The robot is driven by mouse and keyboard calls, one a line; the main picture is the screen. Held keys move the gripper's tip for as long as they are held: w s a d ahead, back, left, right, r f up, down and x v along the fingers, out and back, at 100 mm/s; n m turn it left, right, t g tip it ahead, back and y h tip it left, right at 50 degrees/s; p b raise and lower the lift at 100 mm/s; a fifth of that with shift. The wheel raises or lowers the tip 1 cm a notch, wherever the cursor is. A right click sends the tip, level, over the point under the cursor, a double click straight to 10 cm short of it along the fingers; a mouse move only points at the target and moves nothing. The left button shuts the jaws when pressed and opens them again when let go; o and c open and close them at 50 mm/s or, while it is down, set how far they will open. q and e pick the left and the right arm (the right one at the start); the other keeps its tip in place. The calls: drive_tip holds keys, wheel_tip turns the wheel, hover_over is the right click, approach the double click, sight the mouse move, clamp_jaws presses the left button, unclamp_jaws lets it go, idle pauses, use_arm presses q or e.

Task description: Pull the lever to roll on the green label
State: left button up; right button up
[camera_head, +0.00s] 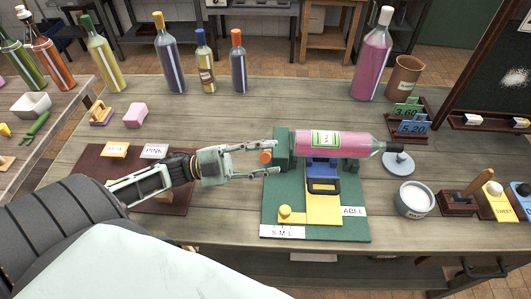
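A pink bottle (350,144) lies on its side on a green labelling machine (350,228), its dark neck pointing right. A green-edged label (324,139) shows on the bottle's upper side. My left gripper (277,158) reaches in from the left, at the machine's left side. Its two fingers are spread, one above and one below an orange knob (265,157), with gaps visible. The knob's shaft is hidden or too small to make out. A yellow ball knob (285,211) sits at the machine's front, above an "S M L" plate (282,232). My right gripper is not in view.
A round grey stand (398,163) is close to the bottle's neck. A brown board (92,170) with name cards lies under my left arm. Several upright bottles line the back. Mid-table behind the machine is clear.

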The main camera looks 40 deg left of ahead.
use_arm(q)
drive_tip(key=v, duration=0.7)
drive_tip(key=shift+a, duration=0.3)
drive_tip(key=shift+s+f, duration=0.1)
